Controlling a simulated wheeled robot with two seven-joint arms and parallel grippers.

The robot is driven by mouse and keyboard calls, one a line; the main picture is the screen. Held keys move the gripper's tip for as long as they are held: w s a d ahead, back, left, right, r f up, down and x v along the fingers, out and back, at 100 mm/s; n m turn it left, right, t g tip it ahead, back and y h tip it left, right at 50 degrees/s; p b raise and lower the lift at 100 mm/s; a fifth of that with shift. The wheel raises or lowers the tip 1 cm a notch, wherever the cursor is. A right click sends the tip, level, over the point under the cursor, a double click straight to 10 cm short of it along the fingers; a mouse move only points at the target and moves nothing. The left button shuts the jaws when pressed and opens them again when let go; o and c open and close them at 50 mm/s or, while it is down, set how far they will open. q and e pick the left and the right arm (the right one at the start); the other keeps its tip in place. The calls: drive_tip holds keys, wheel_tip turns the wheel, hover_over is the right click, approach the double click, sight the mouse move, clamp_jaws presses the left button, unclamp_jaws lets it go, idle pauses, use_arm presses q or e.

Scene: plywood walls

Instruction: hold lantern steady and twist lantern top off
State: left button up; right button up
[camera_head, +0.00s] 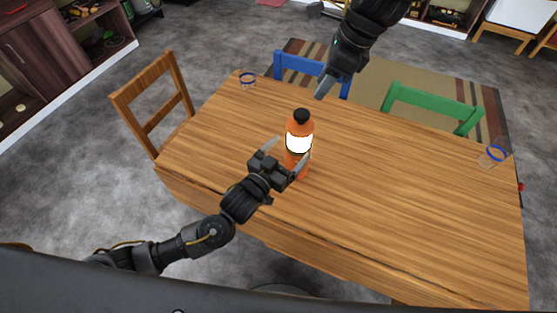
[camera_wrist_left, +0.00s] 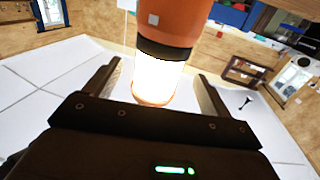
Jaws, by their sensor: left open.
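The lantern (camera_head: 300,128) stands upright on the wooden table, with an orange body, a glowing white middle and a black top (camera_head: 301,116). My left gripper (camera_head: 289,160) is open at the lantern's lower part, with one finger on each side. In the left wrist view the lantern (camera_wrist_left: 168,30) is between the spread fingers of the left gripper (camera_wrist_left: 158,85), and a gap shows at each side. My right gripper (camera_head: 325,84) is above the table's far side, behind and above the lantern, apart from it. Whether its fingers are open is unclear.
The table (camera_head: 400,200) is mostly bare around the lantern. A blue-banded glass (camera_head: 247,80) stands at the far left corner and another (camera_head: 494,153) at the right edge. Brown (camera_head: 155,100), blue (camera_head: 312,67) and green (camera_head: 432,102) chairs stand around the table.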

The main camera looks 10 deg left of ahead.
sight(299, 139)
use_arm(q)
drive_tip(key=x, duration=0.5)
drive_tip(key=shift+w+d, duration=0.25)
drive_tip(key=shift+w, duration=0.1)
